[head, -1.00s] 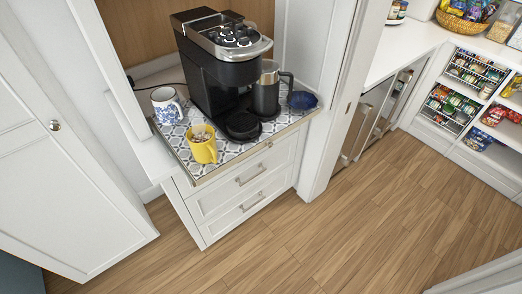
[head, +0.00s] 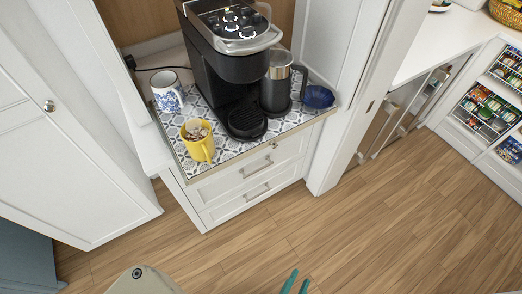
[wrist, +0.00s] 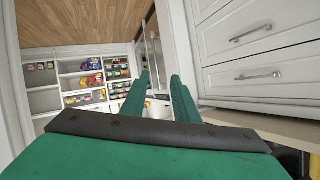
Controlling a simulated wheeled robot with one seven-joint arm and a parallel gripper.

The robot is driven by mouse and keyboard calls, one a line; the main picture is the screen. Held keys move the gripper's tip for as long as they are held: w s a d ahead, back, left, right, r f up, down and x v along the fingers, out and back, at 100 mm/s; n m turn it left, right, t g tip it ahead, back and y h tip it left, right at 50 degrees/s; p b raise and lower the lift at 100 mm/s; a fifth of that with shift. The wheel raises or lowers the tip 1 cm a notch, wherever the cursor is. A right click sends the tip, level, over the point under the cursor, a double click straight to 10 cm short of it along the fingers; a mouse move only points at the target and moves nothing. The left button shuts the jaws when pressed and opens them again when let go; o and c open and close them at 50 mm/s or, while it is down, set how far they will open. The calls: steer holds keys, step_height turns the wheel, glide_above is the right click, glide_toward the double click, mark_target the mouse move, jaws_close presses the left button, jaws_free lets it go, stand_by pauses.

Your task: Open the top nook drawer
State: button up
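The top nook drawer (head: 235,180) is the upper of two white drawer fronts below the coffee counter, and it looks closed. Its bar handle (head: 258,167) is silver. The lower drawer (head: 240,203) also looks closed. The wrist view looks upside down, with the floor on top. There my gripper (wrist: 162,88) has its fingers apart with nothing between them, and the top drawer's handle (wrist: 258,75) is to their right.
The counter (head: 181,166) above holds a black coffee machine (head: 228,75), a yellow mug (head: 201,148), a patterned mug (head: 166,92), a steel jug (head: 275,82) and a blue bowl (head: 318,97). A white door (head: 75,130) stands at left. The wooden floor (head: 380,215) before the drawers is clear.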

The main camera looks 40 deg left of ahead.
steer(key=w+a+f+m+g+y, duration=0.1)
steer(key=w+a+f+g+y, duration=0.15)
steer(key=w+a+f, duration=0.45)
steer(key=w+a+f+m+g+y, duration=0.1)
steer(key=w+a+f+m+y, duration=0.2)
steer(key=w, duration=0.6)
steer(key=w+a+r+g+y, duration=0.1)
steer(key=w+a+r+y, duration=0.2)
steer(key=a, duration=0.5)
steer(key=w+a+r+n+g+y, duration=0.1)
steer(key=w+a+r+y, duration=0.2)
steer(key=w+a+r, duration=0.2)
steer(key=w+a+r+n+g+y, duration=0.1)
steer(key=w+a+r+y, duration=0.3)
steer(key=a, duration=0.9)
steer(key=w+r, duration=0.1)
steer(key=w, duration=0.2)
steer(key=shift+a, duration=0.1)
steer(key=shift+c, duration=0.3)
jaws_close()
